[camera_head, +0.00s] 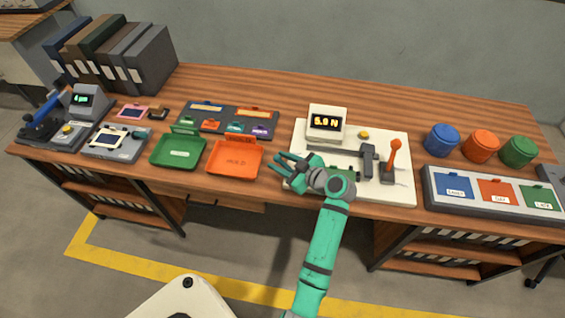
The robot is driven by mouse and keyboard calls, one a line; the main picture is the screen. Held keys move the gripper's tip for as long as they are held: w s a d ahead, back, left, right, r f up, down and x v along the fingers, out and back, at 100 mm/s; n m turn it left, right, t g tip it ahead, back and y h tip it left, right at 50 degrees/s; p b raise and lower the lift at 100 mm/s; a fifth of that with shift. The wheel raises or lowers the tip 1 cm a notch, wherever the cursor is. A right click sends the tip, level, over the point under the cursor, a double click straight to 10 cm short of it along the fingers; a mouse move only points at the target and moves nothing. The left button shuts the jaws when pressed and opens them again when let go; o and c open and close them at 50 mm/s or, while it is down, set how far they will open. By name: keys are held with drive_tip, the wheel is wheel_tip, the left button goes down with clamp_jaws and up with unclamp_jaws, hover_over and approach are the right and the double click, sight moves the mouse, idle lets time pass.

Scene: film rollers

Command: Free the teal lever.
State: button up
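A white board (404,194) on the bench holds a grey post (368,163) and an upright lever with an orange handle (394,154). I see no lever that is clearly teal. A small green part (342,170) shows beside my wrist on the board, mostly hidden by it. My gripper (279,168) is over the board's left edge, left of the post and lever, pointing left. Its teal fingers look spread apart with nothing seen between them. My wrist hides part of the board's front.
A force display (326,121) reading about 5.9 N stands at the board's back, with a yellow button (363,135) beside it. An orange tray (236,172) and green tray (180,164) lie left. Blue (442,140), orange and green round containers stand right.

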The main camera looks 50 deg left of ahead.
drive_tip(key=shift+w+d+f, duration=0.1)
drive_tip(key=shift+d+f, duration=0.05)
drive_tip(key=shift+d+r, duration=0.2)
drive_tip(key=shift+d, duration=0.35)
drive_tip(key=v, duration=0.9)
drive_tip(key=shift+d+r, duration=0.15)
drive_tip(key=shift+d, duration=0.15)
